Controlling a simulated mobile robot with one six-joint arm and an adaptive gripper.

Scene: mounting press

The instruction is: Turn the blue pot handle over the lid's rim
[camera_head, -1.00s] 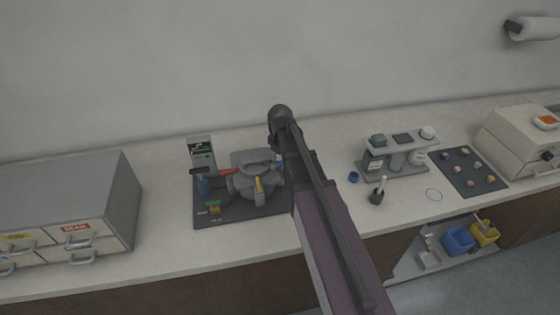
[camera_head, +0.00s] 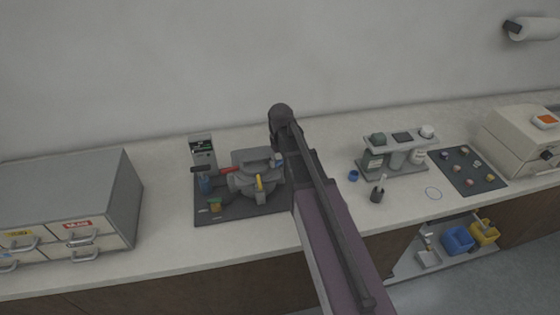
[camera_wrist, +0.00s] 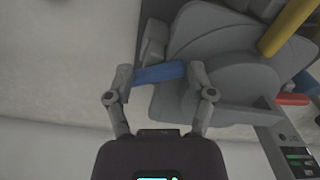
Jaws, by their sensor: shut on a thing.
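The mounting press (camera_head: 240,183) is a grey, rounded body on a dark mat. In the wrist view its grey lid (camera_wrist: 230,75) fills the upper right. The blue pot handle (camera_wrist: 158,73) lies between my two fingertips, beside the lid's edge. My gripper (camera_wrist: 160,76) is shut on this handle, with one finger at each end of its visible length. In the head view a bit of blue (camera_head: 279,162) shows at the press's right side, next to my arm; my fingers are largely hidden there.
A yellow handle (camera_wrist: 286,28) and a red handle (camera_wrist: 292,99) stick out from the press. A control box (camera_head: 202,152) stands behind it at the left. A drawer cabinet (camera_head: 70,205) is further left. A bottle rack (camera_head: 395,160) stands to the right.

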